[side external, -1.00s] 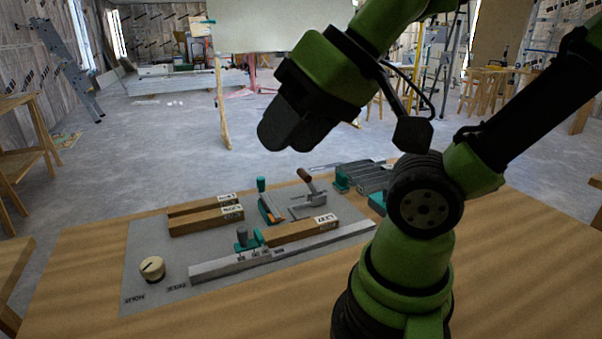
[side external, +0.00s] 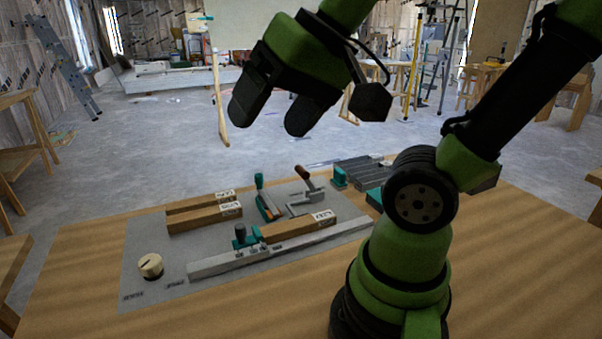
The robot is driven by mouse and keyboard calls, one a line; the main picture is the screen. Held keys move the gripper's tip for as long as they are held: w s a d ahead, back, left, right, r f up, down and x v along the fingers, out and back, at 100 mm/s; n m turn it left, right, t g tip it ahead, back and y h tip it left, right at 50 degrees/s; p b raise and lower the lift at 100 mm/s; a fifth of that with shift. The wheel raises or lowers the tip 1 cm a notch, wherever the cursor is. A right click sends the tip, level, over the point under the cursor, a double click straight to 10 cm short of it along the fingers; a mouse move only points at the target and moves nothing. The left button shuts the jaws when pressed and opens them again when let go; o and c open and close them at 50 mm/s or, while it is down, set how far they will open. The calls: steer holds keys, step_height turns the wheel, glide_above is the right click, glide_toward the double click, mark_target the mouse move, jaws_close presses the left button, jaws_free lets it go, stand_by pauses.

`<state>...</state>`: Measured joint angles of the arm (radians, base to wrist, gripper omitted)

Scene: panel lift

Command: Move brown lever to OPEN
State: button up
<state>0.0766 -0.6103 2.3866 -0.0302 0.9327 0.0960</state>
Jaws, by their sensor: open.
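The brown lever (side external: 302,173) has a brown grip on a grey arm. It stands on the grey panel (side external: 150,235), tilted up to the left over a grey slotted plate (side external: 305,203). My gripper (side external: 269,119) is open and empty, with its two dark fingers spread. It hangs in the air above the panel, up and left of the lever in the picture, and does not touch it. I cannot make out an OPEN mark near the lever.
A teal-handled lever (side external: 260,184) stands just left of the brown one. Wooden blocks (side external: 204,218), a labelled block (side external: 297,229), a grey rail (side external: 285,250) and a cream knob (side external: 150,266) sit on the panel. Grey ribbed parts (side external: 362,172) lie to the right.

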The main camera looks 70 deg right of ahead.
steer(key=w+d+m+g+h, duration=0.1)
steer(key=w+d+m+g, duration=0.1)
steer(key=w+d+m, duration=0.55)
steer(key=m+g, duration=0.5)
steer(key=m, duration=0.9)
glide_above(302, 168)
steer(key=shift+n, duration=0.25)
step_height(302, 168, down, 16)
steer(key=shift+f, duration=0.15)
step_height(302, 168, down, 10)
steer(key=shift+r, duration=0.1)
